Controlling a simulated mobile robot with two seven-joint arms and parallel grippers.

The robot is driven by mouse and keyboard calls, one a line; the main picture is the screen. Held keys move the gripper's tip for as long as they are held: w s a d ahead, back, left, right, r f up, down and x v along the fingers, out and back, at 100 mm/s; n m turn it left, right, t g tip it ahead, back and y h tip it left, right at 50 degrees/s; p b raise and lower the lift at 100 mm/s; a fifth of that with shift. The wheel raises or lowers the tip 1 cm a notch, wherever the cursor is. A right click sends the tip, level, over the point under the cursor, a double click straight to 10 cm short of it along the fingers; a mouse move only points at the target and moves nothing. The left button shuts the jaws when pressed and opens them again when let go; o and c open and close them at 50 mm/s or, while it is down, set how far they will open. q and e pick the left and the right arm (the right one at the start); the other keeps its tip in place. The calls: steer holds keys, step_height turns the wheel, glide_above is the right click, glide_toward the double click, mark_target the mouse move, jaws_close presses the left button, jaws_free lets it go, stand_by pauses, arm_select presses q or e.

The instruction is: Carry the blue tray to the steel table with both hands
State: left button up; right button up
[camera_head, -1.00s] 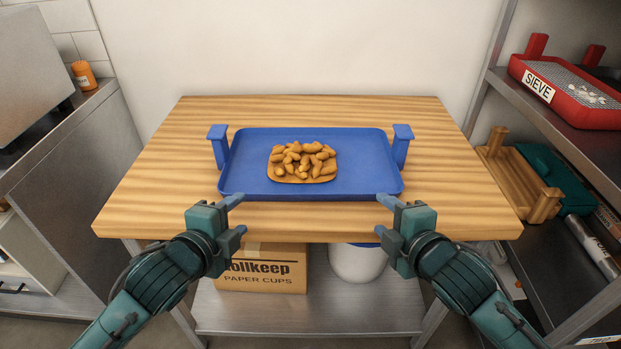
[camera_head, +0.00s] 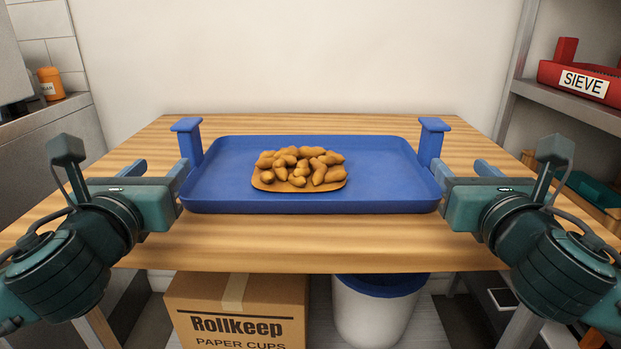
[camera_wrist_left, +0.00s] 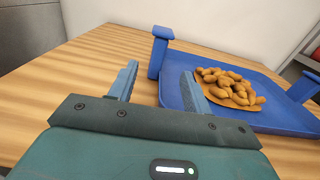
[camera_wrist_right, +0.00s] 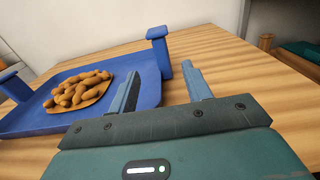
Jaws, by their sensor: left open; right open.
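The blue tray (camera_head: 225,196) lies flat on the wooden table, with an upright blue handle at each side. A pile of peanut-shaped pastries (camera_head: 300,170) sits on a small brown board in its middle. My left gripper (camera_head: 160,168) is open and empty at the tray's left edge, its fingers pointing forward, short of the left handle (camera_wrist_left: 157,52). My right gripper (camera_head: 466,168) is open and empty at the right edge, short of the right handle (camera_wrist_right: 161,58). In each wrist view, the handle stands ahead of the gap between the fingers. No steel table is clearly identifiable.
The wooden table (camera_head: 300,245) is otherwise bare. Below it are a cardboard box (camera_head: 235,310) and a white bucket (camera_head: 375,310). A metal counter (camera_head: 45,122) with an orange bottle (camera_head: 50,84) stands on the left.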

mark_target(184, 141)
arm_select(q)
steer(key=shift+w, duration=0.2)
arm_select(e)
steer(key=shift+w, duration=0.2)
arm_select(q)
steer(key=shift+s+r, duration=0.15)
steer(key=shift+r, duration=0.05)
arm_select(e)
steer(key=shift+s+r, duration=0.15)
steer(key=shift+r, duration=0.05)
arm_select(q)
steer(key=w, duration=1.3)
arm_select(e)
steer(key=w, duration=1.3)
arm_select(q)
steer(key=shift+c, duration=0.2)
arm_select(e)
steer(key=shift+c, duration=0.2)
arm_select(q)
jaws_close()
arm_select(e)
jaws_close()
